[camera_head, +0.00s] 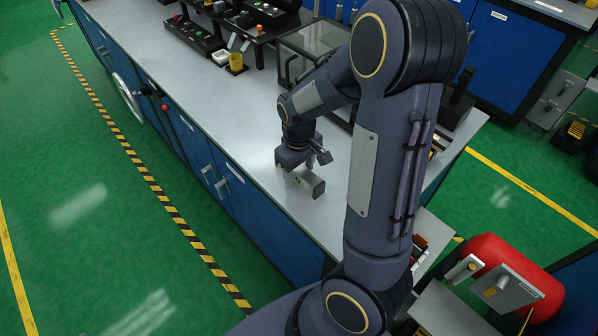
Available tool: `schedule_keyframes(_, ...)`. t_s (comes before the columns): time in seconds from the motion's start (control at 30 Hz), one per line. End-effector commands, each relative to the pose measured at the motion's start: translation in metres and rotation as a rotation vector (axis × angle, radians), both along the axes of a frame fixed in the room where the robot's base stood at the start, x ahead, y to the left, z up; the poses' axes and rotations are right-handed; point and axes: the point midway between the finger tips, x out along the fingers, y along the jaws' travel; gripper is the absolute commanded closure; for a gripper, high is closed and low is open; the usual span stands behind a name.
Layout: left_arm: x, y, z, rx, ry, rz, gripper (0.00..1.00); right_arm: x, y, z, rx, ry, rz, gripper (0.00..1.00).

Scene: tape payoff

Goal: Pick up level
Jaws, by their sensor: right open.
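My right arm crosses the middle of the view and hides part of the bench. My left gripper is not in view.
A clear-topped case (312,40) stands behind my arm. A red rounded machine (500,275) is at the lower right. The bench left of the gripper is clear.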

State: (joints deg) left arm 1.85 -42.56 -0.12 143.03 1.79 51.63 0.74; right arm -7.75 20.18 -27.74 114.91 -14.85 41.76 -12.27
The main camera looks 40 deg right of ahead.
Motion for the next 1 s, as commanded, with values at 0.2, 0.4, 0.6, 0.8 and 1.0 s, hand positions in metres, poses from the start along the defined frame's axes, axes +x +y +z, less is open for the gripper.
schedule_keyframes(0.2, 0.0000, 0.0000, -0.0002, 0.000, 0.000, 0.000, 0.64, 0.0000, -0.0004, -0.0057, 0.000, -0.002, -0.001, 0.44)
schedule_keyframes(0.4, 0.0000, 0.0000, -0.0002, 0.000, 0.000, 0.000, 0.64, 0.0000, -0.0002, -0.0054, 0.000, -0.002, 0.000, 0.58)
schedule_keyframes(0.6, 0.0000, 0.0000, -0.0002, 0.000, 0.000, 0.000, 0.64, 0.0001, -0.0002, -0.0053, 0.000, -0.002, 0.000, 0.84)
schedule_keyframes(0.8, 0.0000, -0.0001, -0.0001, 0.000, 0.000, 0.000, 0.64, 0.0003, -0.0002, -0.0049, 0.000, -0.003, 0.000, 1.00)
schedule_keyframes(1.0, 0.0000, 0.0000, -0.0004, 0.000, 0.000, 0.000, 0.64, 0.0006, -0.0001, -0.0030, 0.000, -0.004, 0.000, 1.00)
